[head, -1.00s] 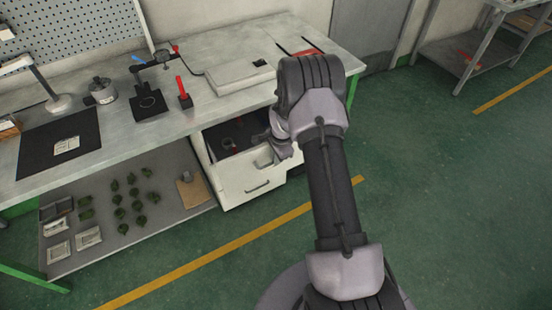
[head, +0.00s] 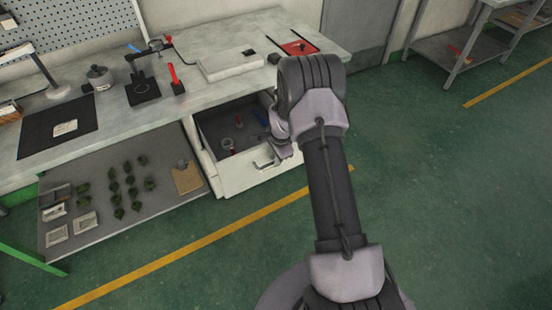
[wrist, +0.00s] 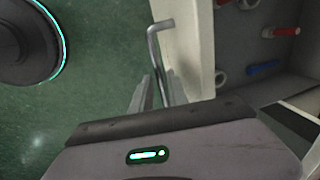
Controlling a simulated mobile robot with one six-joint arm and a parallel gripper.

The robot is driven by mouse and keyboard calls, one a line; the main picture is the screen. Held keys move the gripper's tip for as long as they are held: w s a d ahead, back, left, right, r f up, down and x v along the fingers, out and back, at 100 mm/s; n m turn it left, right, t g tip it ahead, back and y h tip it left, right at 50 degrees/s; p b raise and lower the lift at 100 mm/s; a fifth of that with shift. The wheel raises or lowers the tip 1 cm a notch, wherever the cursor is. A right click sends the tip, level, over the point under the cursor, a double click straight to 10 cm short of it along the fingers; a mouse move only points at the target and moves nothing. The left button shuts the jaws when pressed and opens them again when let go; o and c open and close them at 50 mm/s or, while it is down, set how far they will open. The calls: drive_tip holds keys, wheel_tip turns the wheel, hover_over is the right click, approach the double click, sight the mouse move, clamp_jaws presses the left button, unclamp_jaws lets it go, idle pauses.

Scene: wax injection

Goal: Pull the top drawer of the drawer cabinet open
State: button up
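The white drawer cabinet under the workbench has its top drawer (head: 240,176) pulled well out, with its grey inside showing. The drawer's metal handle (head: 265,164) is on its front. My gripper (head: 273,160) is at this handle, partly hidden by my own wrist. In the wrist view the bent handle (wrist: 155,50) runs down between the two narrow fingers of my gripper (wrist: 154,92), which look closed on it. The drawer's front panel (wrist: 190,45) stands just right of the fingers.
Inside the drawer lie red-handled tools, rings and a blue item (wrist: 264,68). The workbench (head: 150,115) above holds a press and a white box. A lower shelf (head: 110,225) with green pieces is at left. Green floor (head: 420,200) at right is clear.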

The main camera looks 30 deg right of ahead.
drive_tip(key=s+r+p, duration=0.3)
drive_tip(key=r+p, duration=0.3)
drive_tip(key=r, duration=1.1)
drive_tip(key=shift+s, duration=0.2)
